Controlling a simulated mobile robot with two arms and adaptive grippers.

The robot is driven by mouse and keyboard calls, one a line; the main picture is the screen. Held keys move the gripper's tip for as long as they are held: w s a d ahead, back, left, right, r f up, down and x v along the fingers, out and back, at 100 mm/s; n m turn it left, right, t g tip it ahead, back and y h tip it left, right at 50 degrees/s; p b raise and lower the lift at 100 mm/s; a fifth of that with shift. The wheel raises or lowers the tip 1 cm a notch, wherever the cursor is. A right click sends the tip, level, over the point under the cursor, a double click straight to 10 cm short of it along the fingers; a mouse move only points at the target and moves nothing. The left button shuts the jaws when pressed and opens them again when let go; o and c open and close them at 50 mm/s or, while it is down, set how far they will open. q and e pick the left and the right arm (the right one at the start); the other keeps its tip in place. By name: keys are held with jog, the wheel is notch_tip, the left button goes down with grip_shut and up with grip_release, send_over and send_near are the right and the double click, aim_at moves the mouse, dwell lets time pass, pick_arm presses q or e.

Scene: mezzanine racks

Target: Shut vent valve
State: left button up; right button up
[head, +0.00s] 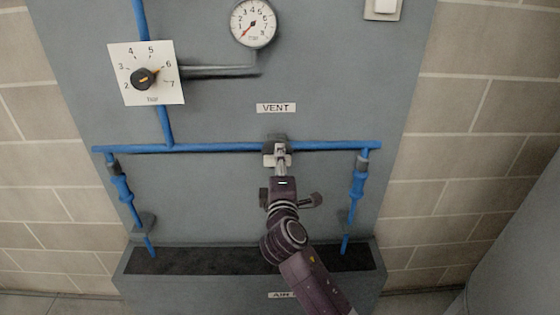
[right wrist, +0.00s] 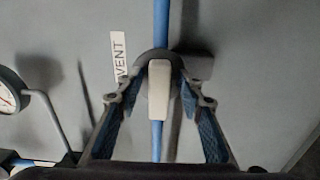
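The vent valve (right wrist: 187,66) sits on a blue pipe beside the "VENT" label (head: 276,108). Its pale handle (right wrist: 159,90) appears lined up with the pipe in the right wrist view. My right gripper (right wrist: 160,101) is open, with one finger on each side of the handle and gaps visible between. In the head view my right gripper (head: 278,158) is in front of the valve, hiding much of it. My left gripper is not in view.
The horizontal blue pipe (head: 225,147) crosses a grey panel, with a blue branch dropping at each end. A dial knob (head: 143,78) and a round gauge (head: 253,22) are above. A dark-topped ledge (head: 190,261) juts out below. Brick walls flank the panel.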

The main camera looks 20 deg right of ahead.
jog(key=v, duration=1.2)
notch_tip(320, 180, down, 21)
jog(key=a+g+y, duration=0.3)
jog(key=g, duration=0.1)
jog(key=s+f+m+g+y, duration=0.15)
jog(key=s+f, duration=0.35)
jog(key=f, duration=0.6)
jog(key=s+f+m+g, duration=0.1)
jog(key=s+f+g, duration=0.3)
jog(key=f, duration=0.8)
jog(key=s+d+f+m+g, duration=0.2)
jog(key=s+f, duration=0.6)
jog(key=s, duration=0.2)
jog(key=s+d+f+m+g, duration=0.2)
jog(key=s+f+m, duration=0.1)
jog(key=s+f, duration=0.6)
jog(key=s+d+f+m+g, duration=0.1)
jog(key=s+d+f+m, duration=0.1)
jog(key=s, duration=0.8)
jog(key=s+d+f+m+g, duration=0.2)
jog(key=s+d+f, duration=0.1)
jog(key=s, duration=0.7)
jog(key=shift+s+f+m, duration=0.3)
jog(key=shift+f+m, duration=0.05)
jog(key=shift+f, duration=0.5)
